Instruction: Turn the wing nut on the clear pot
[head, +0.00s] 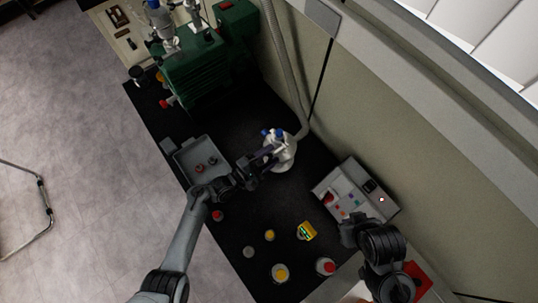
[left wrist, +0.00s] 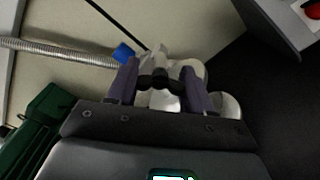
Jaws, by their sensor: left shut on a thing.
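The clear pot (head: 284,162) stands on the black bench mat near the wall and looks whitish, with blue knobs on top. It also shows in the left wrist view (left wrist: 190,68), partly hidden behind my fingers. My left gripper (head: 268,157) reaches it from the left at the height of its top. In the left wrist view the two purple fingers of my left gripper (left wrist: 160,84) are closed on a small dark wing nut (left wrist: 156,82) on the near side of the pot. My right gripper (head: 352,229) is over the bench at lower right, its fingers too unclear to read.
A grey tray (head: 182,157) with small items is left of the pot. A green pump (head: 195,75) stands behind it, and a ribbed hose (head: 287,65) runs along the wall.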

